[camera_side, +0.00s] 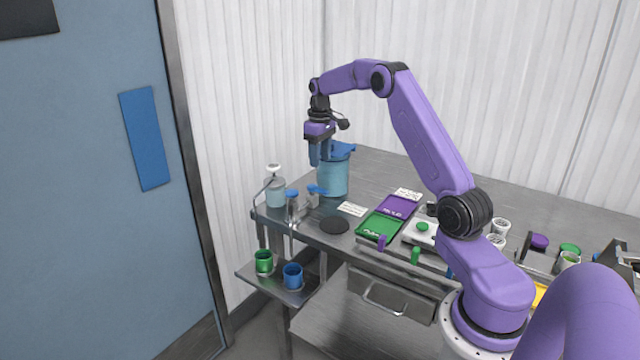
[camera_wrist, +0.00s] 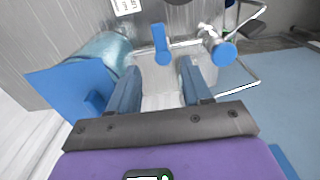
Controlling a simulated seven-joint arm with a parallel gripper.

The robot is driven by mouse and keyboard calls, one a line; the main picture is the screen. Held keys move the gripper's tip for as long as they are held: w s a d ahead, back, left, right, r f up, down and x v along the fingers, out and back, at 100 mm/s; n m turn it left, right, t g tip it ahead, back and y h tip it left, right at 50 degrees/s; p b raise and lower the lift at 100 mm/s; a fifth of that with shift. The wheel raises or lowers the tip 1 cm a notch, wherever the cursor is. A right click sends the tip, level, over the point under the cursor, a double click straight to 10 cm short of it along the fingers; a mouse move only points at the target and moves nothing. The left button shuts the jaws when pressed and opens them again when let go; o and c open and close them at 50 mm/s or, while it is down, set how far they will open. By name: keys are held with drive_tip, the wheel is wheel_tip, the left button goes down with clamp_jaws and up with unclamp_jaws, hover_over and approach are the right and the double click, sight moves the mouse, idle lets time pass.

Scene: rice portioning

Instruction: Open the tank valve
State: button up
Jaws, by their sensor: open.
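A translucent teal tank (camera_side: 333,178) with a blue lid (camera_side: 340,150) stands near the table's back left corner. A blue valve lever (camera_side: 318,189) sticks out low beside the tank; the wrist view shows this lever (camera_wrist: 161,45) beyond the fingertips, roughly centred between them. My gripper (camera_side: 319,162) points down beside the tank's upper part, above the lever and apart from it. In the wrist view, my gripper (camera_wrist: 157,75) has both blue fingers spread with nothing held. The tank (camera_wrist: 110,48) and its lid (camera_wrist: 70,90) lie left of the fingers.
A blue-capped tap (camera_side: 292,193) and a clear jar (camera_side: 275,191) stand at the table's left end. A green cup (camera_side: 264,262) and a blue cup (camera_side: 293,275) sit on a lower shelf (camera_side: 262,282). Green and purple trays (camera_side: 381,226) lie to the right.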

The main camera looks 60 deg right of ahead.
sight(320, 189)
wheel_tip(320, 189, down, 9)
drive_tip(key=shift+f, duration=0.2)
idle(0.3)
clamp_jaws()
